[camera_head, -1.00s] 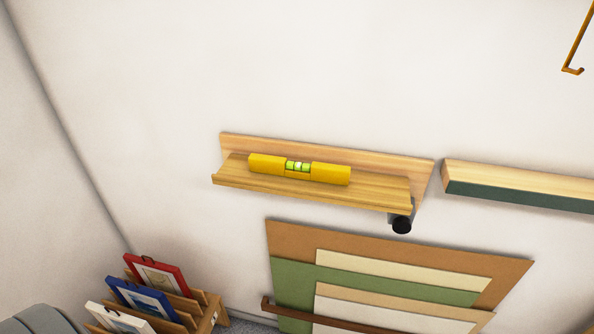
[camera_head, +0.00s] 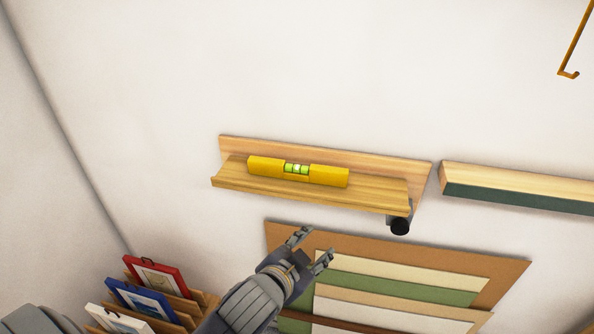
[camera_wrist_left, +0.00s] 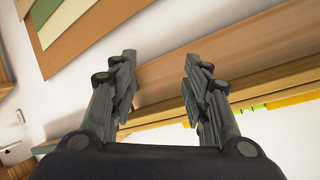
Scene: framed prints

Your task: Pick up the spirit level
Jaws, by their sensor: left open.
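The yellow spirit level (camera_head: 327,176) with a green vial lies lengthwise on a narrow wooden wall shelf (camera_head: 380,192) in the head view. My left gripper (camera_head: 312,247) is open and empty, below the shelf and apart from the level. In the left wrist view, the two fingers of my left gripper (camera_wrist_left: 160,75) stand apart with the wooden shelf (camera_wrist_left: 240,55) beyond them. My right gripper is not in view.
A dark round knob (camera_head: 400,226) sits under the shelf's right end. Several boards (camera_head: 480,268) lean on the wall below. A wooden rack with red (camera_head: 158,274), blue and white frames stands lower left. Another ledge (camera_head: 520,188) is to the right.

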